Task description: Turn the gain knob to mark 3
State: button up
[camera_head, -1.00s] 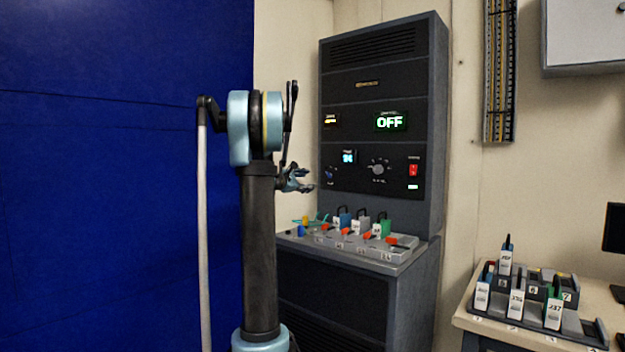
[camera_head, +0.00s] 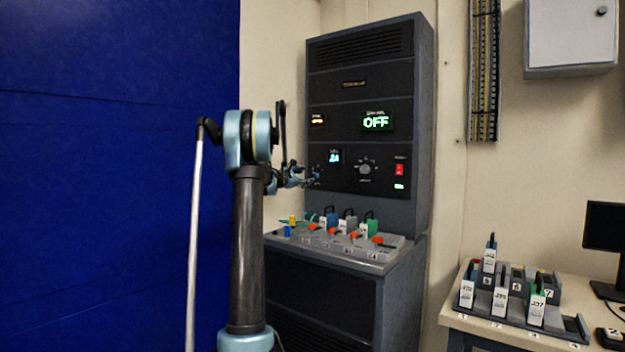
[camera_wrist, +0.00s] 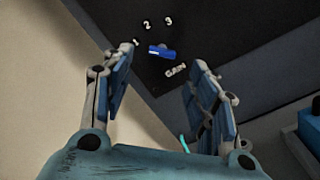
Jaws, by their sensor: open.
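The gain knob (camera_wrist: 162,51) is a small blue bar-shaped knob on the dark panel, at the top middle of the wrist view. White marks 1, 2 and 3 arc above it, with a GAIN label below. The bar lies nearly crosswise, its left end a little below mark 1; which end is the pointer is unclear. My gripper (camera_wrist: 160,68) is open and empty, its fingers on either side of the knob in the picture, apparently short of it. In the head view my gripper (camera_head: 312,178) is at the panel's left edge and largely covers the knob.
The dark rack (camera_head: 368,95) carries an OFF display (camera_head: 377,122), a large dial (camera_head: 365,169) and a red switch (camera_head: 399,170). Below, a ledge holds a grey block (camera_head: 345,242) with red levers and coloured handles. A bench with tagged holders (camera_head: 515,300) stands right.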

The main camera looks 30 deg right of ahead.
aim_at(314, 174)
jog(key=x, duration=0.6)
jog(key=shift+d, duration=0.3)
jog(key=shift+c, duration=0.3)
jog(key=c, duration=1)
jog(key=shift+w+d, duration=0.1)
jog(key=shift+w, duration=0.05)
